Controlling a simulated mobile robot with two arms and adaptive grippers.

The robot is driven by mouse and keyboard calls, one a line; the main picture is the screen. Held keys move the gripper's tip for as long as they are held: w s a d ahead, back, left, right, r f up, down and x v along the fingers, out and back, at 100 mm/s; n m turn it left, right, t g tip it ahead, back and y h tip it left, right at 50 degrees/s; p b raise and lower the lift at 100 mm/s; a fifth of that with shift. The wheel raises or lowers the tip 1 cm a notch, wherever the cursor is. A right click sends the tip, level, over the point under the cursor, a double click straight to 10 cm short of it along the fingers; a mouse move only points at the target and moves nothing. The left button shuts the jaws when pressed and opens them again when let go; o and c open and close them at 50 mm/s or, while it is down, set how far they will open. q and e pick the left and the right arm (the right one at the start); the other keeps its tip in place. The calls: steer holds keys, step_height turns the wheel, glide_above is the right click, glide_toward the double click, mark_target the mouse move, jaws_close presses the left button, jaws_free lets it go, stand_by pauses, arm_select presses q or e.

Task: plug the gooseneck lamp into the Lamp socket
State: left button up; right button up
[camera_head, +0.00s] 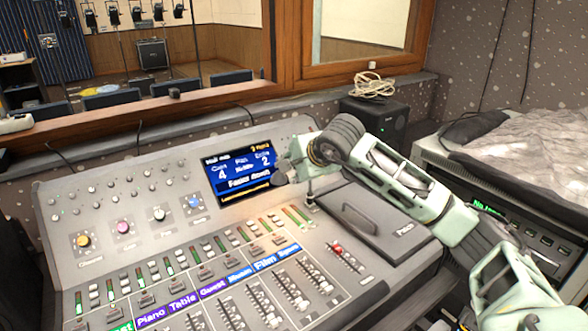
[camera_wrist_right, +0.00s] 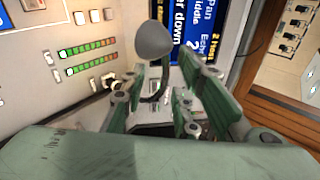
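The gooseneck lamp shows in the right wrist view as a grey rounded head (camera_wrist_right: 154,40) on a dark curved neck. In the head view its grey head (camera_head: 284,171) is beside my right gripper (camera_head: 300,168), above the console near the screen. A thin dark stem runs down from the gripper to the console top. In the right wrist view, the fingers of my right gripper (camera_wrist_right: 178,88) are around the lamp's neck; I cannot tell whether they press on it. The lower end and Lamp socket are not clear. My left gripper is not in view.
A dark flat panel (camera_head: 375,222) lies right of the screen. A black speaker box (camera_head: 385,120) with coiled cable stands behind. A rack (camera_head: 520,225) stands at the right.

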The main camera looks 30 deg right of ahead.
steer(key=shift+r, duration=0.1)
steer(key=v, duration=1.2)
